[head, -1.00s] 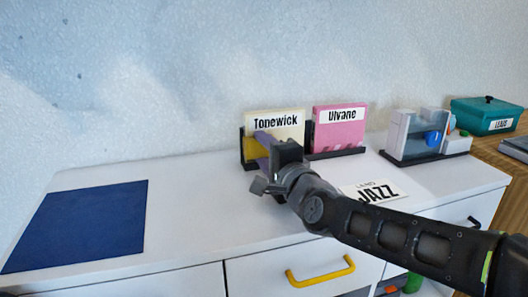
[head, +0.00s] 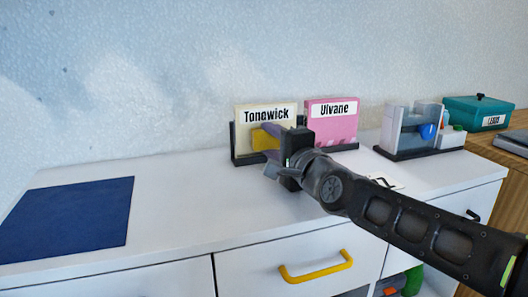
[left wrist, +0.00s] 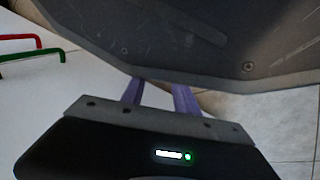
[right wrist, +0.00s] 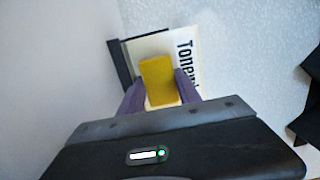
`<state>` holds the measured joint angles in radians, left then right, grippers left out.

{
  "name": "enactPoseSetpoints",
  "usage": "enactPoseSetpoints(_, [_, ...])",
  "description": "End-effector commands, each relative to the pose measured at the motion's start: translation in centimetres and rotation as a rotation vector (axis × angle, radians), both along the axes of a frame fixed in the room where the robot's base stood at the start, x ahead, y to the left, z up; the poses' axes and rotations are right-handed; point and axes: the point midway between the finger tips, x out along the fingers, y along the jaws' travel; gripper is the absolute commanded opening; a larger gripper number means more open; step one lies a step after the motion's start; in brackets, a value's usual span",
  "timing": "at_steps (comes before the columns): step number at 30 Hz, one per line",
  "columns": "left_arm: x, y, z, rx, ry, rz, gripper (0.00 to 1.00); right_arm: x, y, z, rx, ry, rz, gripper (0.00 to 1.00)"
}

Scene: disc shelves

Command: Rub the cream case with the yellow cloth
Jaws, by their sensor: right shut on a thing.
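The cream case (head: 266,112), labelled Tonewick, stands upright in a dark holder on the white cabinet top. It also shows in the right wrist view (right wrist: 150,46), turned sideways. My right gripper (head: 277,146) is shut on the yellow cloth (right wrist: 158,80), a small folded pad. The cloth (head: 264,138) is in front of the case's face, over its lower part; it seems to touch, but I cannot be sure. My left gripper (left wrist: 158,92) shows only in its wrist view, its purple fingers apart; their tips are hidden behind a grey part of my body.
A pink case (head: 331,130) labelled Ulvane stands right of the cream one. Further right are a grey and clear item (head: 408,130) on a dark base and a teal box (head: 478,112). A blue mat (head: 68,218) lies at left. The cabinet top between is clear.

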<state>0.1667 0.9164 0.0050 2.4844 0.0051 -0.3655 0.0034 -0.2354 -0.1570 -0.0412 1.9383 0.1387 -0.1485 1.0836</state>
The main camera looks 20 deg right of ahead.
Motion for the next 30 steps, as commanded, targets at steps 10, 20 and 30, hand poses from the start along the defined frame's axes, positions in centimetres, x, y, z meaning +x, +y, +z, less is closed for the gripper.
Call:
enactPoseSetpoints(10, [0.0, 0.0, -0.2, 0.000, 0.000, 0.000, 0.36, 0.0, -0.1, 0.1, 0.000, -0.001, 0.000, 0.08])
enactPoseSetpoints(20, [0.0, 0.0, -0.4, 0.000, 0.000, 0.000, 0.36, 0.3, -0.1, 0.1, 0.000, -0.001, 0.000, 0.08])
enactPoseSetpoints(30, [0.0, 0.0, 2.2, 0.000, 0.000, 0.000, 0.36, 0.1, 1.7, 0.5, -0.001, 0.003, 0.002, 0.08])
